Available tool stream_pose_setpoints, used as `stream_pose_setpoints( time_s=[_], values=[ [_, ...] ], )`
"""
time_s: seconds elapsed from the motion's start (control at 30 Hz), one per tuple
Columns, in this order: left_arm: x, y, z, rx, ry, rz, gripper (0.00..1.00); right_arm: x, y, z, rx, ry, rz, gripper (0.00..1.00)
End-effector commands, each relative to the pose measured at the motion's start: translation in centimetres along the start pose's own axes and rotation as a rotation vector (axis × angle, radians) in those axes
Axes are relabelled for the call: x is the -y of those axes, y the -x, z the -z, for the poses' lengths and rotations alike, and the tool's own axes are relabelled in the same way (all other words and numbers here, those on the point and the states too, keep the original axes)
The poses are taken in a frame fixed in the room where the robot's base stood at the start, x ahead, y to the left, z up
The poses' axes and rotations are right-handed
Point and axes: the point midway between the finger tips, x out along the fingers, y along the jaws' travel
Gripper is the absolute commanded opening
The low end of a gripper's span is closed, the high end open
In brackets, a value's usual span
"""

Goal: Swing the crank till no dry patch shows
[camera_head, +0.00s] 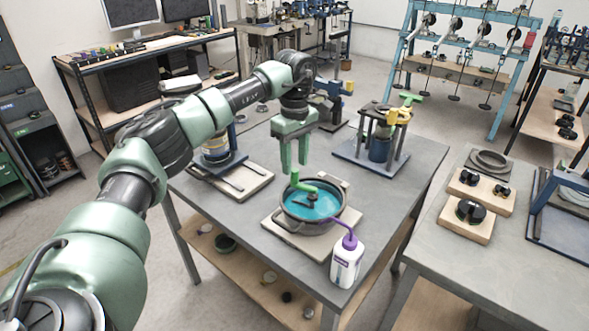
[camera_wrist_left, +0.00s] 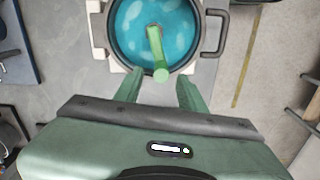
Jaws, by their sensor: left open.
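A round dark pan (camera_head: 286,222) holds bright blue material and sits on a pale board on the grey table. A green crank (camera_head: 318,186) with an upright knob stands in its middle. In the left wrist view the crank (camera_wrist_left: 154,45) runs from the pan's centre toward my gripper. Paler patches show on the blue surface (camera_wrist_left: 127,28) in the pan (camera_wrist_left: 115,54). My left gripper (camera_head: 294,168) is open and empty above the knob. Its fingertips (camera_wrist_left: 158,84) appear on either side of the knob; I cannot tell their height above it. My right gripper is out of view.
A white squeeze bottle (camera_head: 346,264) with a purple spout stands close at the pan's front right. A fixture with posts (camera_head: 378,148) stands behind right, and a jar on a stand (camera_head: 216,150) behind left. A second table (camera_head: 500,250) is at right.

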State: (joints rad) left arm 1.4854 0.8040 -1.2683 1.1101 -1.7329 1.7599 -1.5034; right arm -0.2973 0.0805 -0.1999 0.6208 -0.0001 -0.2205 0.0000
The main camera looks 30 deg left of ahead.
Motion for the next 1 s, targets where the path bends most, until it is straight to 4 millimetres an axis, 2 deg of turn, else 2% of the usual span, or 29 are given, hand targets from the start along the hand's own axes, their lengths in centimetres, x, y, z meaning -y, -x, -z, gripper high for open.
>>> stream_pose_setpoints(
  time_s=[0.2, 0.57, 0.7, 1.0],
  values=[
    [0.1, -2.6, 0.0, 0.000, 0.001, 0.001, 0.40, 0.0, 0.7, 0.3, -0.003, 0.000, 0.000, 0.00],
    [0.0, -3.3, 0.0, 0.000, 0.001, -0.001, 0.40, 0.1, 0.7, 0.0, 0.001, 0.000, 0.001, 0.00],
    [0.0, -3.3, 0.0, 0.000, 0.001, -0.001, 0.01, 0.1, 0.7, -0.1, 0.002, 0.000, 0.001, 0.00],
    [0.1, -3.2, 0.0, 0.000, 0.014, -0.001, 0.00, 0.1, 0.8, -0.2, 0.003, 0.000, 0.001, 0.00]
  ],
)
